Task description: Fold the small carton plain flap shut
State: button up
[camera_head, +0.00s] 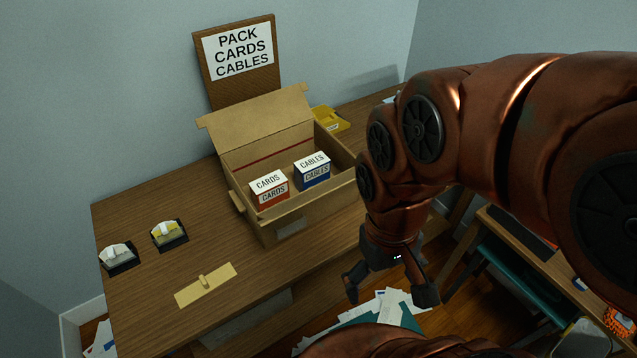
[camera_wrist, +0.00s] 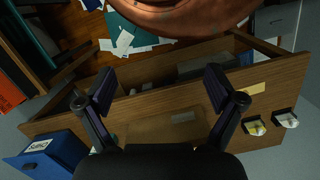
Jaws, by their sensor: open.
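The small brown cardboard carton (camera_head: 295,231) stands open on the wooden table. Its wide back flap (camera_head: 253,118) stands up behind the opening. A short flap sticks out at its left side. Which flap is the plain one I cannot tell. Inside are a red and white CARDS box (camera_head: 269,189) and a blue and white CABLES box (camera_head: 312,171). My gripper (camera_head: 390,290) is open and empty, apart from the carton, to its right and beyond the table's front edge. In the wrist view, my open fingers (camera_wrist: 158,86) spread before the carton (camera_wrist: 150,128), which is partly hidden by the gripper body.
A PACK CARDS CABLES sign (camera_head: 238,58) stands behind the carton. A yellow plate with a knob (camera_head: 205,285) and two small dark holders (camera_head: 169,235) lie at the left. A yellow item (camera_head: 330,119) sits behind the carton. Papers (camera_head: 385,308) lie on the floor. My arm fills the right.

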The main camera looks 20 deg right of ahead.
aim_at(296, 202)
jog(key=k, duration=0.5)
jog(key=u, duration=1.55)
jog(key=i, duration=0.85)
jog(key=z, duration=2.1)
